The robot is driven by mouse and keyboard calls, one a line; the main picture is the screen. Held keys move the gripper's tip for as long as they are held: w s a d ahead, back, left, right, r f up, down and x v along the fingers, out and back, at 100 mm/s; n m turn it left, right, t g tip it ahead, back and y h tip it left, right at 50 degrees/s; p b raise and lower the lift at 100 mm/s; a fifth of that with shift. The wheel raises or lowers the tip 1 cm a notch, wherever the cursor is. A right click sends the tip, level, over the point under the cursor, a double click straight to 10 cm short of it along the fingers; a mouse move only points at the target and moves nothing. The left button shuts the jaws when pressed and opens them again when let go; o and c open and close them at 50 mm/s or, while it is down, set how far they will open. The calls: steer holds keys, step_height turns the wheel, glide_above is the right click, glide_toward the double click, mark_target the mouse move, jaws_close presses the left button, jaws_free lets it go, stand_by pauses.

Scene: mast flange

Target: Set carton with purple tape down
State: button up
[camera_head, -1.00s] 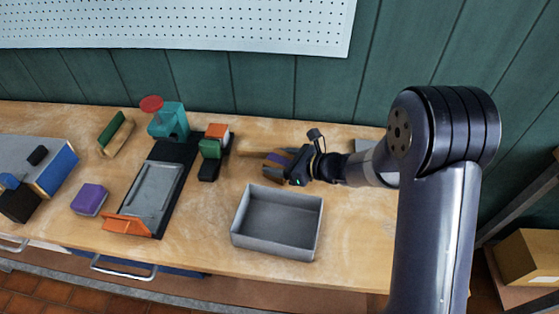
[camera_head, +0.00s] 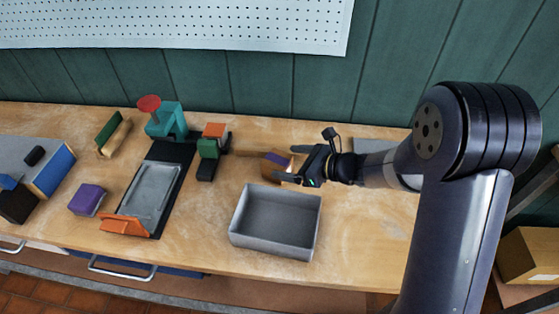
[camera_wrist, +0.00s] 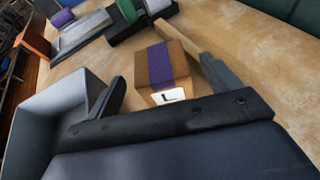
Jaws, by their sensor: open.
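The carton with purple tape (camera_head: 275,166) stands on the wooden bench, behind the grey open box. In the wrist view the carton (camera_wrist: 158,70) is brown, with a purple band over its top and a white label with a black mark on its near face. My gripper (camera_head: 286,166) is open at the carton's right side. In the wrist view its two fingers (camera_wrist: 162,90) are spread wide, with gaps between them and the carton, which sits just ahead of the palm. The carton's underside is hidden.
The grey open box (camera_head: 238,238) stands empty in front of the carton. A green and orange item (camera_head: 208,150) and a black-based tray fixture (camera_head: 155,190) are to the left. A wooden strip (camera_wrist: 185,38) lies close behind the carton. Bench is bare right of the box.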

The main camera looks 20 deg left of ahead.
steer(key=v, duration=0.7)
steer(key=shift+d, duration=0.35)
steer(key=shift+r, duration=0.1)
steer(key=shift+c, duration=0.2)
